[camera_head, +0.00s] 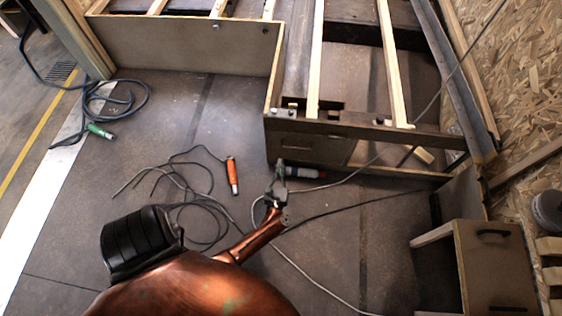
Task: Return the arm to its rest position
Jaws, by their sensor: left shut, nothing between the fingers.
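My left arm comes in from the bottom left with a copper-coloured shell and a black ribbed joint. Its small dark gripper (277,180) is shut and empty, pointing up the picture in front of the wooden frame. My right gripper is out of view.
An orange tool (233,176) lies on the floor left of the gripper, near looped cables (180,190). A green tool (100,131) lies farther left. The wooden frame (312,149) stands ahead, and a wooden cabinet (492,262) stands at lower right. Floor between is mostly clear.

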